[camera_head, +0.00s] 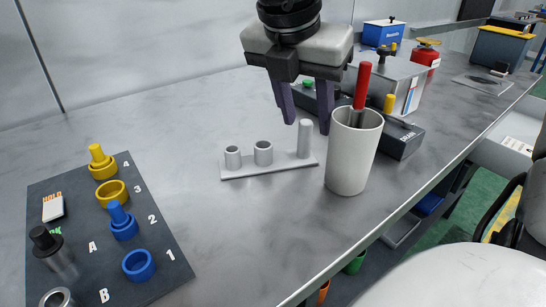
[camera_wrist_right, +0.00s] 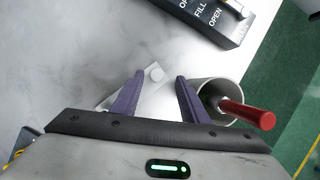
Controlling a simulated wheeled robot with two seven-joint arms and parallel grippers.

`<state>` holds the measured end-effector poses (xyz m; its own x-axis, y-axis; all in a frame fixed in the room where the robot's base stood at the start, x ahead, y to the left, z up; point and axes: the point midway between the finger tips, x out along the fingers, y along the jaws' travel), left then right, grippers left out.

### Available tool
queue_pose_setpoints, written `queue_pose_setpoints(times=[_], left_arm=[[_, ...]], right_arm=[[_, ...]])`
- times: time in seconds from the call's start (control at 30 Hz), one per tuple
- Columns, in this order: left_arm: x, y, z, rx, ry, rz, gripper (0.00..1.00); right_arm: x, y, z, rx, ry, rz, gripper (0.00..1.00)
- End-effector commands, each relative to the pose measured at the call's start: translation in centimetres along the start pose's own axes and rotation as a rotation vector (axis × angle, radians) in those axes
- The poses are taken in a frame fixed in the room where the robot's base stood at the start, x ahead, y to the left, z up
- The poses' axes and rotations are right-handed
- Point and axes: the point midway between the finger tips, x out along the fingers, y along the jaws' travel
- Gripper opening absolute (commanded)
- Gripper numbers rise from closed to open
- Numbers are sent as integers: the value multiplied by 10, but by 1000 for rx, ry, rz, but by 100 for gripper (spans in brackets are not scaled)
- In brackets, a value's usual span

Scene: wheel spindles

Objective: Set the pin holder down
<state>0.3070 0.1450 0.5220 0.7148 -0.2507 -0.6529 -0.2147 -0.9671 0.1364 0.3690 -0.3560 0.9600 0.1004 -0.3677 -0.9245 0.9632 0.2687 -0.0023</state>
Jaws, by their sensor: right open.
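The pin holder (camera_head: 285,168) is a light grey flat bar with two short cups and one taller post (camera_head: 305,140) at its right end. It lies flat on the grey table, left of a white cup. My right gripper (camera_head: 307,124) is open, pointing down above the post end, with its purple fingers apart. In the right wrist view, the pin holder (camera_wrist_right: 152,98) shows between and beyond the open fingers (camera_wrist_right: 160,77), partly hidden by the left one; nothing is gripped. My left gripper is not in view.
The white cup (camera_head: 349,165) holds a red-handled tool (camera_head: 362,85) and stands close beside the right finger. A dark labelled box (camera_head: 402,141) lies behind it. A dark board (camera_head: 165,262) with yellow and blue parts is at left. The table between board and holder is clear.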

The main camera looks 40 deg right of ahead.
Motion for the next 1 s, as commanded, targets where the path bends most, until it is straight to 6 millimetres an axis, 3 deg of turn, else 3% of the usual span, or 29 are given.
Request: queue_pose_setpoints(times=[0.43,0.73,0.77,1.0], left_arm=[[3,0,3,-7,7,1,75],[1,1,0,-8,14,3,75],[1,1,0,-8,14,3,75],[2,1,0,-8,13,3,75]], right_arm=[[52,6,-8,0,3,0,40],[58,6,-6,2,-1,2,40],[58,6,-6,2,-1,2,39],[58,6,-6,2,-1,1,0]])
